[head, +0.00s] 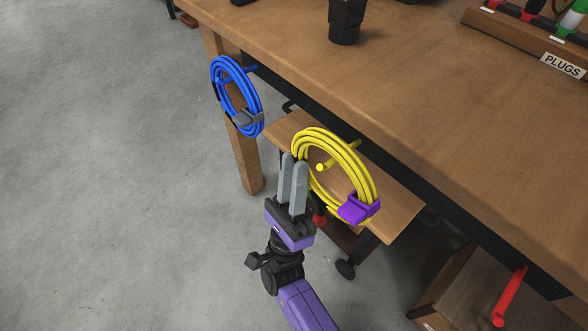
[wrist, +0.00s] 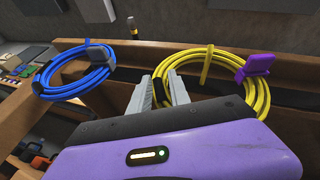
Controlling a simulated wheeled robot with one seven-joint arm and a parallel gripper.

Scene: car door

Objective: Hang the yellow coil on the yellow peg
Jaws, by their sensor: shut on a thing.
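The yellow coil (head: 362,178) is a ring of cable with a purple clip (head: 360,208) at its lower right. The yellow peg (head: 322,167) sticks out from the table's side, and its tip shows inside the ring, so it appears to pass through the coil. In the wrist view the peg (wrist: 207,66) crosses the coil's upper band (wrist: 232,62). Whether the coil rests on the peg is unclear. My gripper (head: 294,164) is shut on the coil's left side. In the wrist view that side lies between my fingers (wrist: 162,90).
A blue coil (head: 228,92) hangs on a blue peg (head: 250,68) to the left. A red peg (head: 509,296) is at lower right. The floor at left is clear.

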